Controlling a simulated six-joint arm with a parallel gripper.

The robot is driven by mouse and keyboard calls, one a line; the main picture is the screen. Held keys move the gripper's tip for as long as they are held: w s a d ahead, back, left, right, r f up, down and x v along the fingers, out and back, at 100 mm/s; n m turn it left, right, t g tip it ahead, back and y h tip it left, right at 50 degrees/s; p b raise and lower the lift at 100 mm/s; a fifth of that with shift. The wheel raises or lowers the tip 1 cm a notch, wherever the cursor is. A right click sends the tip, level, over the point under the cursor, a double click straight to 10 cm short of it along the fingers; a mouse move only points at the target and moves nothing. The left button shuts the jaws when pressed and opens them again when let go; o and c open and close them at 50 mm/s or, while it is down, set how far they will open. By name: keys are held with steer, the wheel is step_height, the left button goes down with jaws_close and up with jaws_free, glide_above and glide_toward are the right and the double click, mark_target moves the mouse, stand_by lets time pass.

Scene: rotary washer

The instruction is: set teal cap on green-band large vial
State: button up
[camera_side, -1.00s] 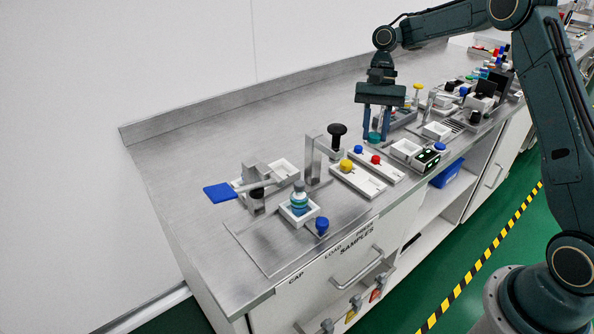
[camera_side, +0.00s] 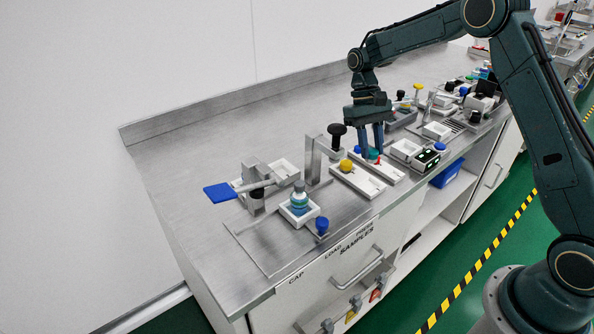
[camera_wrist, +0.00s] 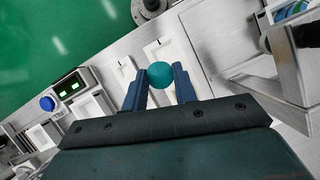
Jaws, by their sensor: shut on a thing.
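My gripper (camera_side: 373,151) is shut on the teal cap (camera_side: 373,154), which also shows between the two fingers in the wrist view (camera_wrist: 159,75). The fingers hold it above the white trays in the middle of the bench. The large vial (camera_side: 299,200), bluish with a green band, stands upright in a small white holder (camera_side: 289,214) at the front left of the bench. My gripper is well to the right of the vial and apart from it. Part of a blue-green round thing (camera_wrist: 291,11) shows at the wrist view's top right.
A yellow knob (camera_side: 346,165) sits on the white tray left of my gripper. A black-topped post (camera_side: 337,131) and grey bracket (camera_side: 313,160) stand between gripper and vial. A lever with a blue paddle (camera_side: 219,192) is behind the vial, and a blue knob (camera_side: 322,225) in front.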

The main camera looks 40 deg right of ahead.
steer(key=shift+s+a+f+n+h, duration=0.15)
steer(key=shift+f+n+h, duration=0.25)
steer(key=shift+n, duration=0.4)
steer(key=shift+s+a+f+n+h, duration=0.1)
steer(key=shift+a+f+n+h, duration=0.1)
steer(key=shift+f+n, duration=0.45)
steer(key=shift+r, duration=0.15)
steer(key=shift+w, duration=0.2)
steer(key=shift+w+a+r, duration=0.2)
steer(key=shift+w+r, duration=0.1)
steer(key=shift+w, duration=0.2)
steer(key=shift+w+a+r, duration=4.2)
steer(key=shift+w+r, duration=0.2)
steer(key=shift+r, duration=0.6)
steer(key=s+a+n, duration=0.1)
steer(key=s+a, duration=0.1)
steer(key=a, duration=0.2)
steer(key=s+a+n+h, duration=0.1)
steer(key=s+a, duration=0.2)
steer(key=a, duration=0.1)
steer(key=s+a+n, duration=0.1)
steer(key=s+a, duration=0.2)
steer(key=a, duration=0.1)
steer(key=shift+a+f+n, duration=0.15)
steer(key=shift+f+n, duration=0.2)
